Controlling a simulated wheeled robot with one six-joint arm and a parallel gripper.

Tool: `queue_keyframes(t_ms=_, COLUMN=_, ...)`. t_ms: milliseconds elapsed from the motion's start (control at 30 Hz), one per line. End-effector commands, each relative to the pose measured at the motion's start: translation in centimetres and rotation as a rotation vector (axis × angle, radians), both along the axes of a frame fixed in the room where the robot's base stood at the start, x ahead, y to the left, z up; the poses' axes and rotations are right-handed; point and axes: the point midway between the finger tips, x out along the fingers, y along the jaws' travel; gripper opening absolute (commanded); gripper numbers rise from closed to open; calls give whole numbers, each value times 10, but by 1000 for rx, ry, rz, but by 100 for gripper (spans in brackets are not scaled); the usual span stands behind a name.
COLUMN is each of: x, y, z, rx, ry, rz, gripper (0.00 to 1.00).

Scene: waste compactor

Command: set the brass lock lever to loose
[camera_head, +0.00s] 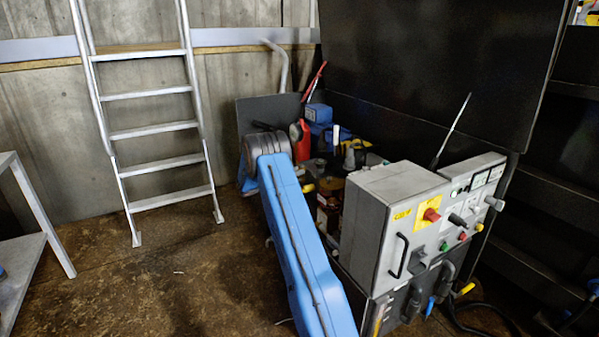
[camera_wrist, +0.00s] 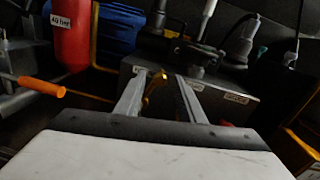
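The brass lock lever (camera_wrist: 155,90) shows in the wrist view as a narrow yellow piece in front of a grey box with small white labels (camera_wrist: 236,98). My gripper (camera_wrist: 161,80) is open, with one finger to the left of the lever and one to the right. The lever appears in the gap, apart from both fingers; how deep it sits between them I cannot tell. The labels are too small to read. In the head view my blue arm reaches toward the machine, and my gripper and the lever cannot be made out there.
A grey control cabinet (camera_head: 370,215) with knobs and a black handle stands right of my arm. In the wrist view an orange-handled lever (camera_wrist: 40,86) and a red cylinder (camera_wrist: 71,35) are at left, and black fittings (camera_wrist: 198,58) sit on the grey box. A ladder (camera_head: 150,130) leans behind.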

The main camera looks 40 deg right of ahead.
Motion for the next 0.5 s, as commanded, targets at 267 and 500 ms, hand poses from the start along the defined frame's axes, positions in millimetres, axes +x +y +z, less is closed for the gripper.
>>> queue_keyframes(t_ms=267, x=-4, y=-24, z=0, rx=0, ry=0, rz=0, gripper=35)
queue_keyframes(t_ms=500, x=-4, y=-25, z=0, rx=0, ry=0, rz=1, gripper=35)
